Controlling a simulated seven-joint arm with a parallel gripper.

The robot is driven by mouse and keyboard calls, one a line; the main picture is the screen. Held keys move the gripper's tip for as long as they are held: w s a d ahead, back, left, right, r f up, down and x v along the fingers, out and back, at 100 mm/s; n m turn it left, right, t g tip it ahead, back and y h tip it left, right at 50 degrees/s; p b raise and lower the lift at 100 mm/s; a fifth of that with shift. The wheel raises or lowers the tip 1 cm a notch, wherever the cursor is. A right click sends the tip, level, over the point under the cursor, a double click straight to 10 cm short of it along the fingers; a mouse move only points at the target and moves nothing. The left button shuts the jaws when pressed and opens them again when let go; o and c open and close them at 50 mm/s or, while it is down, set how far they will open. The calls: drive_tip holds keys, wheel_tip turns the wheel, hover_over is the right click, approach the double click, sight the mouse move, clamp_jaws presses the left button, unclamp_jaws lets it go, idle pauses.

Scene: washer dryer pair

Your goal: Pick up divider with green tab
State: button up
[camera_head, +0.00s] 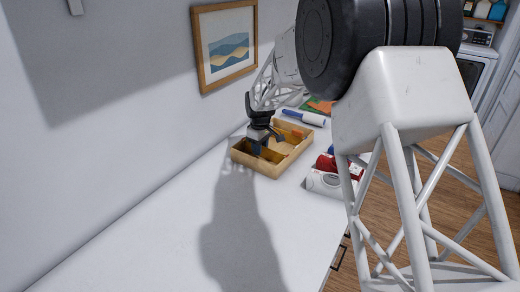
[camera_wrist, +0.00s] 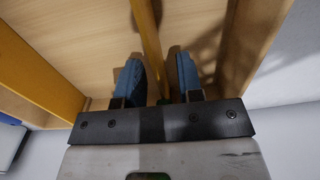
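A wooden box (camera_head: 258,168) with compartments sits on the white counter against the wall. My gripper (camera_head: 260,146) reaches down into its left part. In the wrist view my gripper (camera_wrist: 159,78) has two blue fingertips standing apart, one on each side of a thin wooden divider (camera_wrist: 149,40). Gaps show between the divider and the fingers, so it does not look clamped. The divider's lower end is hidden behind the gripper's black bar.
A blue and white roller (camera_head: 303,117) and a flat green and orange item (camera_head: 318,106) lie behind the box. A red and white item (camera_head: 325,176) is at its right, near the counter edge. The counter (camera_head: 165,225) in front is clear. A framed picture (camera_head: 227,45) hangs above.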

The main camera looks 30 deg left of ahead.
clamp_jaws()
drive_tip(key=shift+r, duration=0.15)
drive_tip(key=shift+r, duration=4.9)
